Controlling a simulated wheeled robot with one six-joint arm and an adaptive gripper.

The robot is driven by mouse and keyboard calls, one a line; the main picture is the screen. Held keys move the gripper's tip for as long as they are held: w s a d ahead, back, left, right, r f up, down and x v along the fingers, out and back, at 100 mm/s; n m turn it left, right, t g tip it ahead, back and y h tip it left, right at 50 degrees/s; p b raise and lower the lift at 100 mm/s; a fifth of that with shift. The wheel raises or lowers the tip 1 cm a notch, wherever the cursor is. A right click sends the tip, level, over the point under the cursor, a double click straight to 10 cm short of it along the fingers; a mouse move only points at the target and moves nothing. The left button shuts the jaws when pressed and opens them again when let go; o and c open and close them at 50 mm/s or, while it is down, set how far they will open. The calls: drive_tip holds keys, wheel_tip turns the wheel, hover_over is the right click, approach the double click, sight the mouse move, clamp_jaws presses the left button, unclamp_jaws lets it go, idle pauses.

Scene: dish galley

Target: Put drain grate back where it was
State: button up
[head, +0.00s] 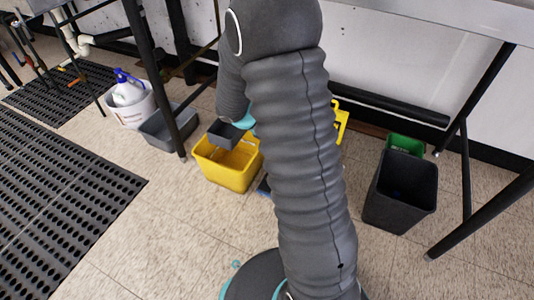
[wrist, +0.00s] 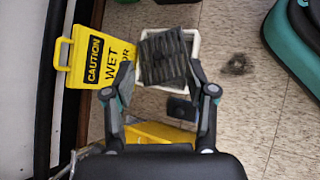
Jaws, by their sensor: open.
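The drain grate (wrist: 166,57) is a dark grey, ribbed square in the wrist view. It lies slightly turned across a white square frame (wrist: 193,38), whose rim shows at the top, right and lower left. I cannot tell whether the grate sits in the frame or on top of it. My gripper (wrist: 156,76) is open, with its fingers spread to the left and right of the grate's near part. I see no clear contact. In the head view my arm hides the grate and the frame.
A yellow caution sign (wrist: 92,62) stands left of the frame. A yellow bucket (wrist: 160,133) is close below the gripper, also seen in the head view (head: 228,168). A small dark object (wrist: 181,108) and a dark floor spot (wrist: 236,65) lie nearby. A black bin (head: 400,195) stands right.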

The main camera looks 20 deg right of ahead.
drive_tip(key=s+a+r+m+t+y, duration=0.8)
drive_tip(key=s+a+r, duration=0.7)
drive_tip(key=s+r, duration=0.2)
wheel_tip(320, 180, up, 3)
drive_tip(key=shift+s+a+f+m+y, duration=0.1)
drive_tip(key=shift+s+a+m+y, duration=0.3)
drive_tip(key=shift+y, duration=0.1)
